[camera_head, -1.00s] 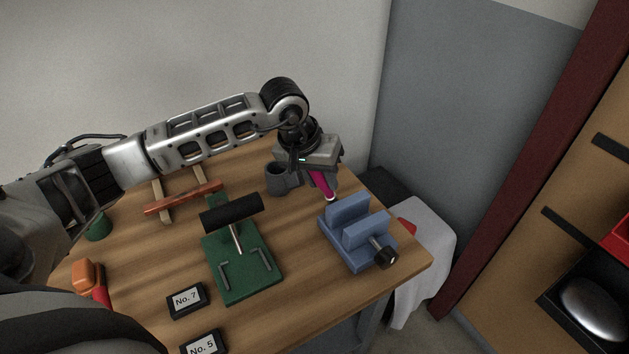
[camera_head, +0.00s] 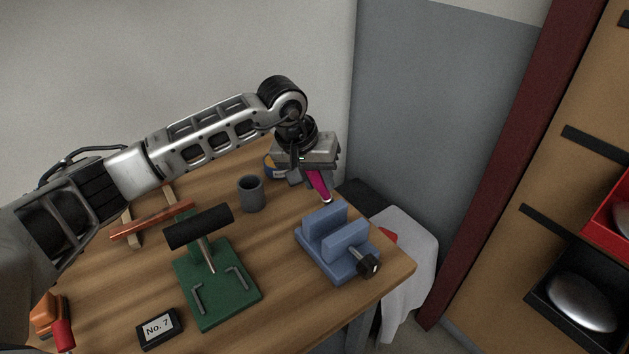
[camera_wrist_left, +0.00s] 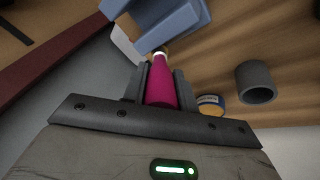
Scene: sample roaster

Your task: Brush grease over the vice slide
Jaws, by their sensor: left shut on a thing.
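My left gripper (camera_head: 309,178) is shut on a magenta brush (camera_head: 319,187) with a pale tip pointing down. The brush is above the back of the table, just behind and left of the blue vice (camera_head: 336,241). In the left wrist view the brush (camera_wrist_left: 161,86) sits between the fingers, its tip close to the vice (camera_wrist_left: 172,20). I cannot tell whether the tip touches anything. The vice has two upright jaws, with a dark knob at its right front. A tin with a yellow and blue side (camera_wrist_left: 211,105) is partly hidden behind the gripper. My right gripper is not in view.
A grey cup (camera_head: 251,194) stands left of the gripper. A green stand with a black roller (camera_head: 217,285) and a No. 7 label (camera_head: 160,328) are in front. A wooden rack (camera_head: 153,221) is at the left. The table ends just right of the vice.

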